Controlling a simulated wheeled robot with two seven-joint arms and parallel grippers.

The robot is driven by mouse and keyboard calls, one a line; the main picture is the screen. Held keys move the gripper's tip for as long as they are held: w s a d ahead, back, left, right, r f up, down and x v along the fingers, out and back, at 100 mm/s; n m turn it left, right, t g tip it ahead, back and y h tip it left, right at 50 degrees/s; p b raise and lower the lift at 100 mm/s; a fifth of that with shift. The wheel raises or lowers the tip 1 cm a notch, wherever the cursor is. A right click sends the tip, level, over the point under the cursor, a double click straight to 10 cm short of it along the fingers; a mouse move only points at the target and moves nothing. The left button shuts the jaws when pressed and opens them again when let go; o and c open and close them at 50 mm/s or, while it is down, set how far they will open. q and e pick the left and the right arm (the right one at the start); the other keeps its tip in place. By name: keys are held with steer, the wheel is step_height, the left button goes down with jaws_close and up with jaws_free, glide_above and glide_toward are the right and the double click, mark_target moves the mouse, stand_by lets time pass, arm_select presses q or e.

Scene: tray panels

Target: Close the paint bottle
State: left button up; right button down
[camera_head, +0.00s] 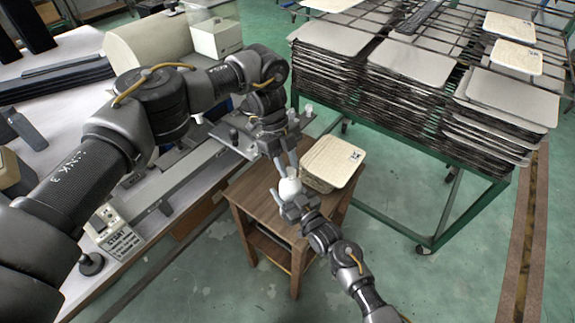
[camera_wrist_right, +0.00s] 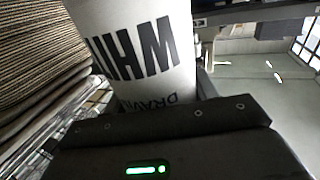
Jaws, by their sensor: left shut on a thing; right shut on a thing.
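The white paint bottle (camera_head: 289,187) is above the small wooden table in the head view. In the right wrist view, the bottle (camera_wrist_right: 150,45) fills the upper middle and shows large dark letters. My right gripper (camera_head: 294,201) is shut around its lower body. My left gripper (camera_head: 285,168) comes down from above, its fingers at the bottle's top. It is shut on what seems to be the cap, which the fingers hide or which blends with the white bottle. I cannot tell whether the cap is seated.
The wooden table (camera_head: 256,194) stands below the grippers, with a stack of pale boards (camera_head: 332,160) on it. A green-framed rack of trays (camera_head: 400,65) is behind to the right. A long workbench (camera_head: 190,170) with a machine is on the left. Green floor is free at front right.

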arm_select(q)
steer(key=shift+s+d+f+m+g+y, duration=0.1)
steer(key=shift+m+g+y, duration=0.05)
steer(key=shift+m, duration=0.35)
steer(key=shift+s+d+f+m+g+y, duration=0.1)
steer(key=shift+m+g+y, duration=0.05)
steer(key=shift+m, duration=0.35)
steer(key=shift+w+d+m+y, duration=0.15)
steer(key=shift+d+m+y, duration=0.15)
steer(key=shift+m, duration=0.9)
steer(key=shift+r+m+g+y, duration=0.2)
steer(key=shift+m+g+y, duration=0.1)
steer(key=shift+m, duration=0.7)
steer(key=o, duration=0.9)
steer(key=shift+w+a, duration=0.1)
steer(key=shift+o, duration=0.2)
steer(key=shift+a+r, duration=0.1)
steer(key=shift+r, duration=2.25)
